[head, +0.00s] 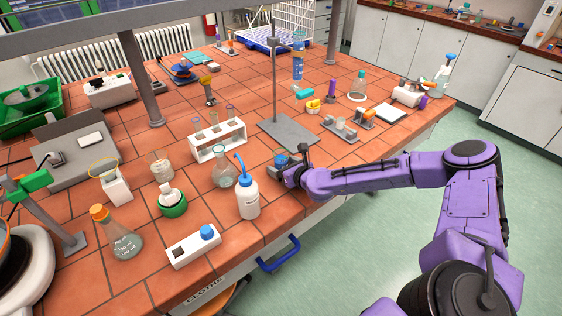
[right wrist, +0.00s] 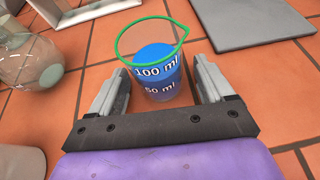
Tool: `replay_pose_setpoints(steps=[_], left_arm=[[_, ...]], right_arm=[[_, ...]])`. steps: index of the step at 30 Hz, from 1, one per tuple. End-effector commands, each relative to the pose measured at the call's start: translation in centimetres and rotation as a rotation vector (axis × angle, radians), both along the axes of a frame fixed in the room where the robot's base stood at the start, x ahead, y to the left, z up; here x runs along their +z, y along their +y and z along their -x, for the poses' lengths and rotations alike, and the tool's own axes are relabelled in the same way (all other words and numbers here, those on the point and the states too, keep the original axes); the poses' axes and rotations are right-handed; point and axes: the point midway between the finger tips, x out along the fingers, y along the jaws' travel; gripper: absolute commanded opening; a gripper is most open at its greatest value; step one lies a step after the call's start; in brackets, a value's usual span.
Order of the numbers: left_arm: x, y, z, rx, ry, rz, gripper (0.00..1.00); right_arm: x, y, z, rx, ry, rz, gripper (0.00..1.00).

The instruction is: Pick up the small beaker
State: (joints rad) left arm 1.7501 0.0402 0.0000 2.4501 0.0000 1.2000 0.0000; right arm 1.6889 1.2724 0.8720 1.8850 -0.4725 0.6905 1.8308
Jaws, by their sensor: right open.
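The small beaker (right wrist: 156,62) has a green rim, blue contents and white "100 ml" and "50 ml" marks. It stands upright on the tiles in the right wrist view. In the head view the beaker (head: 281,157) is partly hidden by my right gripper (head: 288,170). In the right wrist view my right gripper (right wrist: 160,95) is open, with one finger on either side of the beaker's lower part. I cannot tell whether a finger touches the glass. My left gripper is not in view.
A wash bottle (head: 248,197) and a flask (head: 223,168) stand left of the beaker. The stand's grey base plate (head: 290,133) lies behind it, and a white rack (head: 218,144) is at the back left. Bare tiles lie in front, near the bench edge.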

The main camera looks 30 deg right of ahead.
Motion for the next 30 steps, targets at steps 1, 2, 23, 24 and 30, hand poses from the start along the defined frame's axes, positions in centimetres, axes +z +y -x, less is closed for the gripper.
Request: replay_pose_setpoints(steps=[1,2,23,24,30], left_arm=[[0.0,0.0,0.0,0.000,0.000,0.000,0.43],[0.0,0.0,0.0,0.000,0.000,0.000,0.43],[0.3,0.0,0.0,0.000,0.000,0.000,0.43],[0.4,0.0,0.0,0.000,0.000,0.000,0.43],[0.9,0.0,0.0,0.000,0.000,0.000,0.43]], right_arm=[[0.0,0.0,0.0,0.000,0.000,0.000,0.81],[0.0,0.0,0.0,0.000,0.000,0.000,0.81],[3.6,-0.1,0.0,-0.002,-0.007,-0.002,0.18],[4.7,-0.1,-0.1,-0.003,-0.008,-0.002,0.18],[9.0,0.0,0.0,-0.002,-0.005,-0.002,0.18]])
